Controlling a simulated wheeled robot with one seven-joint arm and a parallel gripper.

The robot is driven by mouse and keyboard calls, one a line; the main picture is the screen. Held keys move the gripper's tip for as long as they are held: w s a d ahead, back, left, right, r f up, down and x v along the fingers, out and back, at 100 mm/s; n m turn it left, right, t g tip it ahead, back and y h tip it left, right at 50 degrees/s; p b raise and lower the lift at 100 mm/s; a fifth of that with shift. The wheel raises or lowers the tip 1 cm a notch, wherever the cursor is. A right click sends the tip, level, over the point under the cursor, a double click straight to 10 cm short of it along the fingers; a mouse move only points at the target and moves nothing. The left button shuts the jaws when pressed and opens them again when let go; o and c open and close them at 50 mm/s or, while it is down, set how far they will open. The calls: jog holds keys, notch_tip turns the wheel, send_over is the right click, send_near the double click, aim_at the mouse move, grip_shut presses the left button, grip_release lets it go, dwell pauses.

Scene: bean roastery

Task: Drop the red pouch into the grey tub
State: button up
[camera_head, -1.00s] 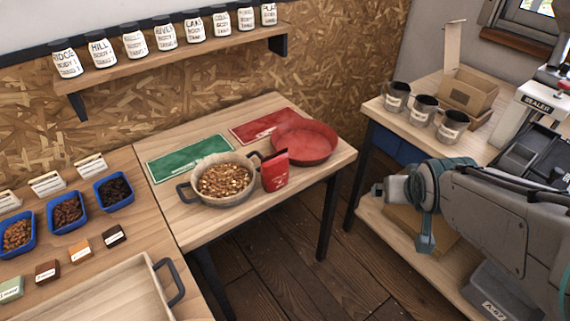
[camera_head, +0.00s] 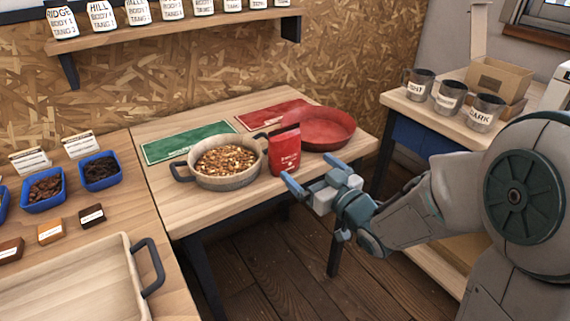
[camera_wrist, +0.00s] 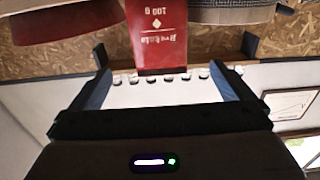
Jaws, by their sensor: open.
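The red pouch (camera_head: 285,152) stands upright on the wooden table, between the grey tub (camera_head: 228,182) and a red pan. The tub has two dark handles and holds brown beans or nuts. My gripper (camera_head: 312,174) is open and empty, in front of the table edge and a little right of the pouch. In the wrist view, which is upside down, the pouch (camera_wrist: 157,38) shows ahead between the open fingers (camera_wrist: 174,52), apart from them. The tub's side (camera_wrist: 232,10) shows at the upper right there.
The red pan (camera_head: 330,130) sits behind the pouch on the right. A green mat (camera_head: 185,142) and a red mat (camera_head: 262,112) lie at the back. Mugs (camera_head: 449,97) stand on the right-hand bench. A wooden tray (camera_head: 75,285) is at the lower left.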

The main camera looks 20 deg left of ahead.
aim_at(281, 142)
jog(key=x, duration=1.3)
jog(key=shift+r, duration=0.2)
jog(key=shift+d, duration=0.1)
jog(key=c, duration=1.1)
